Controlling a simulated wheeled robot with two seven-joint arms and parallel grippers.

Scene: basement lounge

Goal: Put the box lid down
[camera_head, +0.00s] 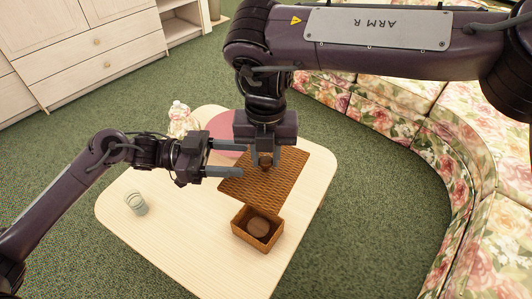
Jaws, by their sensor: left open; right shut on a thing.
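The box lid (248,190) is a flat brown woven panel with a small knob (266,163). My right gripper (265,160) is shut on the knob and holds the lid, which looks raised above the table and covers part of the view of it. The woven box (240,233) stands open on the table just in front of the lid, with a round brown thing (258,227) inside. My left gripper (240,159) is open, with its fingers pointing right at the left side of the lid; I cannot tell whether they touch it.
The pale wooden table (180,245) also holds a glass (136,203) on the left, a pale figurine (181,118) at the back and a pink round mat (224,128) partly hidden behind my grippers. The table's front left is clear. A floral sofa (395,125) curves along the right.

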